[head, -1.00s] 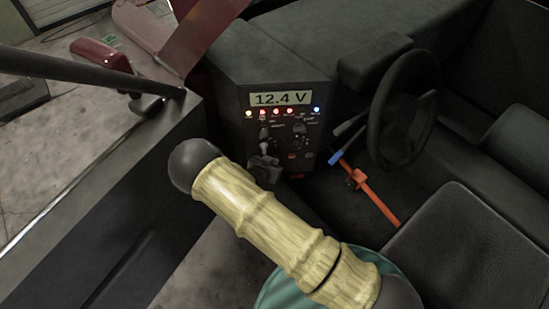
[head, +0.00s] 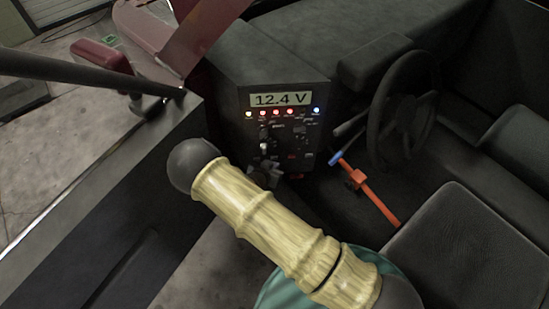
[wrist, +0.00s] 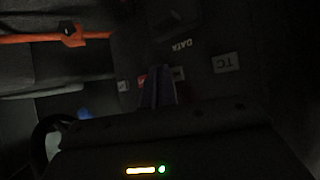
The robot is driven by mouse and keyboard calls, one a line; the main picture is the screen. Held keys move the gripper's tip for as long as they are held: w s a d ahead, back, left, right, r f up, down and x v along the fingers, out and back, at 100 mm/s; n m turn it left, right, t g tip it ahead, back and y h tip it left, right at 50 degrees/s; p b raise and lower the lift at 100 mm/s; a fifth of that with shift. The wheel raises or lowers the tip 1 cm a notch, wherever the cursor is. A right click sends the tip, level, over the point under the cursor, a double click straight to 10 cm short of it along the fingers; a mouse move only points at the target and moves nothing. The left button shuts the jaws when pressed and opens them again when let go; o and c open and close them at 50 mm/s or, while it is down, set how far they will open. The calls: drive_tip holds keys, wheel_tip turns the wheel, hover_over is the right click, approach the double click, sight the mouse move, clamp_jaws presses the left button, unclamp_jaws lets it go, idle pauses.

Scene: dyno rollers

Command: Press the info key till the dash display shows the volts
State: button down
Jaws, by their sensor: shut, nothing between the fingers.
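The dash display (head: 281,99) is lit at the top of the dark dash panel (head: 318,145) in the head view and reads "12.4 V". Below it is a row of small yellow, red and blue lights, then several small keys and switches too small to read. In the wrist view my gripper (wrist: 157,92) is shut and empty, its fingertips close to the panel. Labels "DATA" (wrist: 182,45) and "TC" (wrist: 226,63) show beside it, turned over. I cannot make out the info key or tell whether the fingertips touch anything.
A steering wheel (head: 403,98) stands right of the panel. An orange bar with a blue end (head: 370,192) lies below it. A black seat (head: 455,245) is at the lower right. A dark side wall (head: 110,215) runs along the left. My own arm crosses the front.

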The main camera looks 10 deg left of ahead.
drive_tip(key=shift+s, duration=0.1)
drive_tip(key=s, duration=0.2)
drive_tip(key=s+d+p, duration=0.1)
drive_tip(key=s, duration=0.1)
drive_tip(key=shift+s, duration=0.35)
idle(0.8)
drive_tip(key=d+r+g+y+p, duration=0.1)
drive_tip(key=d+r+g, duration=0.1)
drive_tip(key=d+r, duration=0.35)
drive_tip(key=d+r+g+y, duration=0.1)
drive_tip(key=d+r+g, duration=0.1)
drive_tip(key=r, duration=0.7)
drive_tip(key=d+r+g+y+p, duration=0.1)
drive_tip(key=d+r+g+y, duration=0.15)
drive_tip(key=r, duration=0.45)
drive_tip(key=s+d+r+n+g+h+p, duration=0.1)
drive_tip(key=s+d+r+n, duration=0.2)
drive_tip(key=s+d+r, duration=0.8)
wheel_tip(320, 180, up, 2)
drive_tip(key=d, duration=0.2)
drive_tip(key=shift+s+d, duration=0.35)
